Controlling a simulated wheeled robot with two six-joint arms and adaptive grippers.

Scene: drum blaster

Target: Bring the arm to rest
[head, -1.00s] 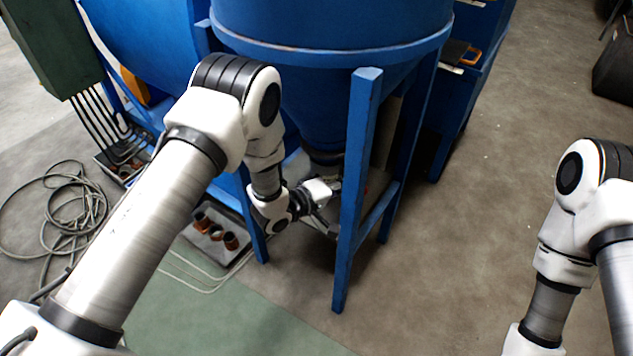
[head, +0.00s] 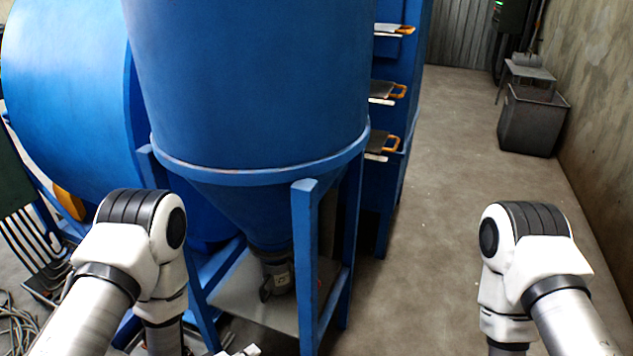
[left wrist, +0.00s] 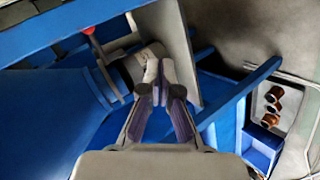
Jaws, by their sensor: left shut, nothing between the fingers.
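My left arm comes in at the lower left of the head view, bent at its white elbow. A small part of my left gripper (head: 245,351) shows at the bottom edge, below and in front of the blue hopper (head: 250,90). In the left wrist view my left gripper (left wrist: 161,88) has its fingers together with nothing between them. The hopper's grey outlet (head: 277,275) hangs inside the blue stand. My right arm is at the lower right of the head view, and its gripper is out of frame.
A blue stand leg (head: 305,265) rises between my arms. A big blue drum (head: 70,90) is at the left. Blue shelving with orange-handled trays (head: 386,142) stands behind. A dark bin (head: 532,120) is by the right wall. The wrist view shows brown cups (left wrist: 272,98).

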